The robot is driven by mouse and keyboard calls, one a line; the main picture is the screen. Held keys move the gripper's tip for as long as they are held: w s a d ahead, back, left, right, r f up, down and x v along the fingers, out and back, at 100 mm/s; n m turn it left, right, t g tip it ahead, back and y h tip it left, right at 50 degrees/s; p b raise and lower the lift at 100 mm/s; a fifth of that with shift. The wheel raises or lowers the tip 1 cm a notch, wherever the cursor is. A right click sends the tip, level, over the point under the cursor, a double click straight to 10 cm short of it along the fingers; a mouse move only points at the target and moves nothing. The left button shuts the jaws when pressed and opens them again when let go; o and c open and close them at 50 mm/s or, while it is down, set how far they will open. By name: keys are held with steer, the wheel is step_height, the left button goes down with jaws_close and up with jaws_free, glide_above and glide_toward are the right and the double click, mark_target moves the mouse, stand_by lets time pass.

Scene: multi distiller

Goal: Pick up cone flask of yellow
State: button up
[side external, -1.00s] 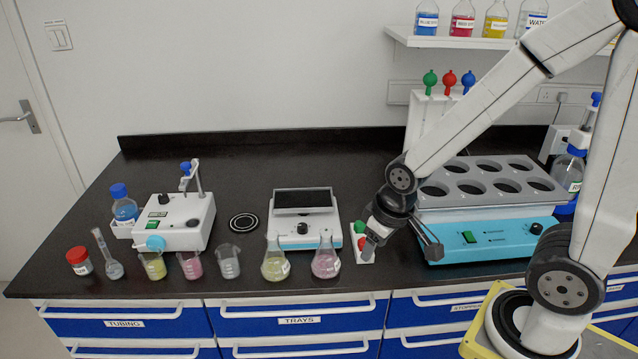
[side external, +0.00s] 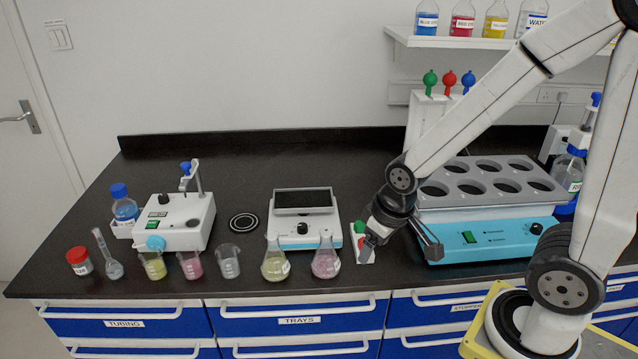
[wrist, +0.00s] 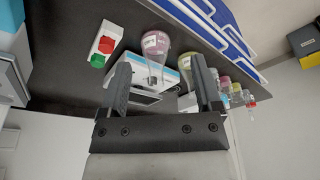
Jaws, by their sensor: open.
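The cone flask of yellow (side external: 275,265) stands upright near the front edge of the bench, just left of a cone flask of pink (side external: 326,262). In the wrist view the yellow flask (wrist: 188,66) shows behind the right finger, and the pink flask (wrist: 156,48) shows between the fingers. My gripper (side external: 400,252) is open and empty. It is to the right of both flasks, beside the small red and green button box (side external: 360,243), and apart from the flasks.
Beakers of yellow (side external: 153,266), pink (side external: 190,265) and clear liquid (side external: 229,262) stand left along the front edge. A balance (side external: 304,228) is behind the flasks. A blue shaker with a grey rack (side external: 490,238) is to the right.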

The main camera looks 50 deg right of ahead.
steer(key=t, duration=1)
glide_toward(276, 238)
step_height(276, 238, down, 2)
steer(key=w, duration=0.2)
steer(key=shift+w+d+f+t, duration=0.15)
steer(key=shift+w+d+t, duration=0.1)
steer(key=shift+w+t, duration=0.2)
steer(key=shift+x, duration=1.35)
steer(key=shift+a+x, duration=0.2)
steer(key=shift+x, duration=2.4)
